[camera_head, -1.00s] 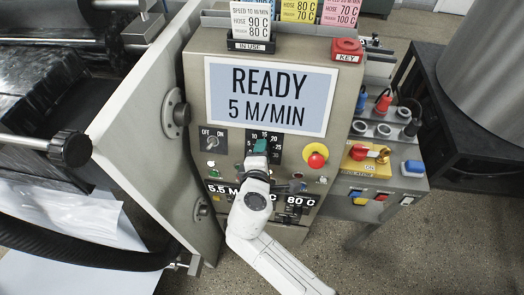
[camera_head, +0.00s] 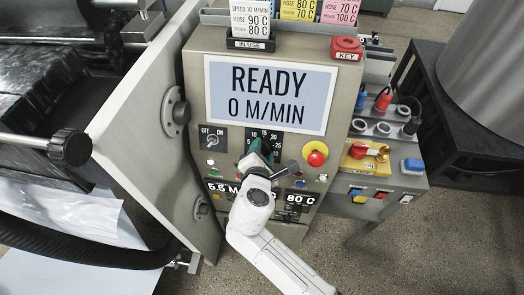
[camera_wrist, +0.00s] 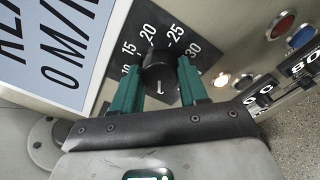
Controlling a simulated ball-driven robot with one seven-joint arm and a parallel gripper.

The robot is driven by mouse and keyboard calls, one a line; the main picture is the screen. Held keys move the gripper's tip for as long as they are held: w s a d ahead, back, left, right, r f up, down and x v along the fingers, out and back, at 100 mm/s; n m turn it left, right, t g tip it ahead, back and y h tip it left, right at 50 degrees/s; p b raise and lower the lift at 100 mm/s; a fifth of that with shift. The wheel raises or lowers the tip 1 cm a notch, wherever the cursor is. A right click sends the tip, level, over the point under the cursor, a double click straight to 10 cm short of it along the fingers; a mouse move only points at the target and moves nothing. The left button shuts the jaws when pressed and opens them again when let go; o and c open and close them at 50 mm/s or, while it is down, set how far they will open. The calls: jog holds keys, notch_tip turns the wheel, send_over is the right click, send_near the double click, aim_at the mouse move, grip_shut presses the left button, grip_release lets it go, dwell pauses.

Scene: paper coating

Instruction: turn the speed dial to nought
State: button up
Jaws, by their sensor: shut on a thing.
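The speed dial is a black round knob (camera_wrist: 159,72) on a black scale plate (camera_wrist: 150,30) with white numbers. In the wrist view, my gripper (camera_wrist: 160,84) has one green finger on each side of the knob and is shut on it. My gripper (camera_head: 261,150) also shows in the head view, in front of the scale plate (camera_head: 265,134), and hides most of the knob. The grey-blue display (camera_head: 268,95) above reads READY and 0 M/MIN. The knob's pointer is hard to make out.
A dark OFF/ON switch (camera_head: 211,142) is left of the dial. A red mushroom button on a yellow ring (camera_head: 316,155) is to the right. A red KEY box (camera_head: 346,47) is at the panel's upper right. Cards (camera_head: 251,23) stand above the display.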

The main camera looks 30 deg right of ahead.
jog(key=shift+a, duration=0.1)
jog(key=o, duration=1.1)
jog(key=shift+c, duration=0.2)
jog(key=shift+s, duration=0.1)
jog(key=b+v, duration=0.1)
jog(key=v, duration=0.9)
jog(key=shift+s+a+b, duration=0.15)
jog(key=shift+s+b, duration=0.1)
jog(key=shift+b, duration=0.05)
